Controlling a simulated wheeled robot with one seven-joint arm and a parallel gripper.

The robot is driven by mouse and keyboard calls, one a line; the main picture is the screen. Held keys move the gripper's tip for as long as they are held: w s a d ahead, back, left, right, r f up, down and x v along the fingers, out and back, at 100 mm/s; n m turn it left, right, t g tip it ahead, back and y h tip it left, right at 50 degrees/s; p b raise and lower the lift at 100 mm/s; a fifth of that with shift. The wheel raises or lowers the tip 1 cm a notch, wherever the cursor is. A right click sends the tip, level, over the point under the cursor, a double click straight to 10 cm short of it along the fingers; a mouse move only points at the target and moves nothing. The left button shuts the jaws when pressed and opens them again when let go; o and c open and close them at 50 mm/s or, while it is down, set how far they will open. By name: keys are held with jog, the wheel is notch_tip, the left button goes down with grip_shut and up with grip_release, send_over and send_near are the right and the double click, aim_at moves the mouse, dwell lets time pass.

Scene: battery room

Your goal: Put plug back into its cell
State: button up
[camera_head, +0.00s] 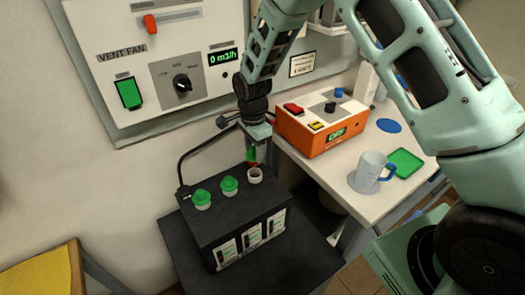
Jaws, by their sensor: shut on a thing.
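The black battery (229,234) stands on a dark stand. Two green plugs, the left one (202,198) and the middle one (229,184), sit in its top. To their right is an open cell with a pale rim (255,175). My gripper (256,150) points down just above this open cell. It is shut on a green plug (252,155), which shows only in part between the fingers. The held plug appears apart from the rim, but its exact height is hard to tell.
A black cable (183,157) arches beside the battery's left. An orange charger (312,130) stands on the white bench at right, with a clear jug (369,172) and a green tray (405,163). The vent fan panel (165,60) is on the wall behind.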

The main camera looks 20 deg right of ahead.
jog(key=shift+f+b, duration=2.15)
jog(key=shift+f, duration=1.05)
jog(key=shift+f, duration=0.1)
dwell(0.4)
jog(key=o, duration=1)
jog(key=shift+r+p, duration=2.75)
jog(key=shift+r, duration=0.8)
grip_shut()
